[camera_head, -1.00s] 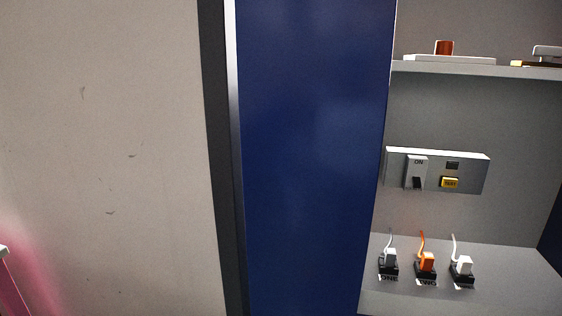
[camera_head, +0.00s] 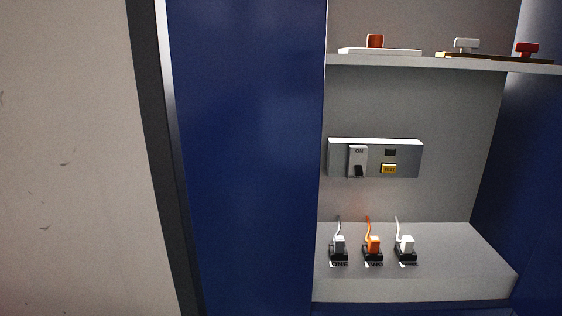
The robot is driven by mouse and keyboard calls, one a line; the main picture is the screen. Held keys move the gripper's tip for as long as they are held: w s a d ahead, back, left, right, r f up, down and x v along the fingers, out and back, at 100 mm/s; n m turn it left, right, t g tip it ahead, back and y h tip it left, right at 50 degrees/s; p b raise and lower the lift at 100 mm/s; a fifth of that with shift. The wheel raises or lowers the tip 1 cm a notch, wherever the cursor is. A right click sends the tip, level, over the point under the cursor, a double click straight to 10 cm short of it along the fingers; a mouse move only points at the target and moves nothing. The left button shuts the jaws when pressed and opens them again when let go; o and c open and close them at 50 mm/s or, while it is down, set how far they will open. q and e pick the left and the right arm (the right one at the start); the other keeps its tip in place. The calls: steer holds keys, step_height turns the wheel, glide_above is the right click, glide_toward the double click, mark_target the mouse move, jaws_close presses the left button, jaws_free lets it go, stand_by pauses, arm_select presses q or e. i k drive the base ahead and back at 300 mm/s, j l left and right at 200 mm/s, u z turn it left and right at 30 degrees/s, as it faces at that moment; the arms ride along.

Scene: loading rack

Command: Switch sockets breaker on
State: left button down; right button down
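The breaker box (camera_head: 405,157), a grey panel, is fixed to the back wall of a blue cabinet, right of the picture's middle. Its switch (camera_head: 357,161) has a light plate marked ON at the top and a dark lever in the lower part of the plate. A yellow TEST button (camera_head: 389,169) and a small dark window (camera_head: 390,152) sit to the right of the switch. Neither of my grippers shows in the head view.
Three plugs, grey (camera_head: 339,243), orange (camera_head: 374,244) and white (camera_head: 407,243), stand in sockets on the lower shelf (camera_head: 450,262). An upper shelf (camera_head: 440,65) holds red and white handled items. A blue side panel (camera_head: 245,150) borders the opening on the left.

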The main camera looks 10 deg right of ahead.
mark_target(359, 171)
steer(key=j+z, duration=0.1)
steer(key=z, duration=0.35)
steer(key=j+z, duration=0.15)
steer(key=z, duration=0.35)
